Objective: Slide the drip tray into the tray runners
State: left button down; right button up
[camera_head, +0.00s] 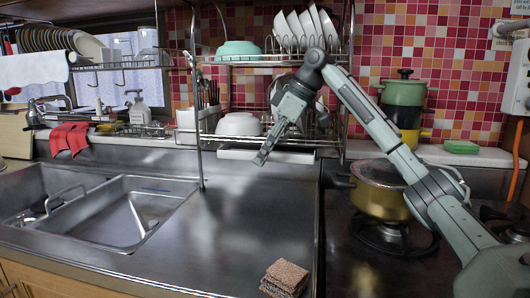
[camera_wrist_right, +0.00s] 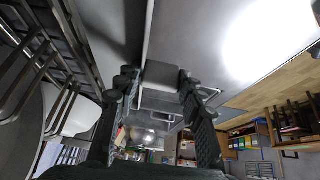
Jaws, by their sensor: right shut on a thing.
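The drip tray (camera_head: 295,156) is a pale, flat, shallow piece low under the dish rack, at the back of the steel counter in the head view. My right gripper (camera_head: 262,158) reaches down to its front edge. In the right wrist view my right gripper (camera_wrist_right: 160,84) has its two fingers around a grey tab, which seems to be part of the tray (camera_wrist_right: 161,73). The tray runners, under the rack's lower shelf, are too small and too covered by my arm to make out. I cannot tell how far the tray sits in them. My left gripper is not in view.
The wire rack (camera_head: 199,100) holds bowls and plates above the tray, with a post standing left of it. A gold pot (camera_head: 380,190) stands on the stove at right, under my arm. Brown sponges (camera_head: 285,277) lie at the front edge. The middle counter is clear.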

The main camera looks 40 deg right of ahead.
jog(key=shift+w+d+r, duration=0.1)
jog(key=shift+w+d, duration=0.65)
jog(key=shift+d, duration=0.15)
jog(key=o, duration=1.4)
jog(key=shift+r, duration=0.1)
jog(key=shift+d, duration=0.1)
jog(key=shift+v, duration=3.85)
jog(key=shift+a, duration=0.2)
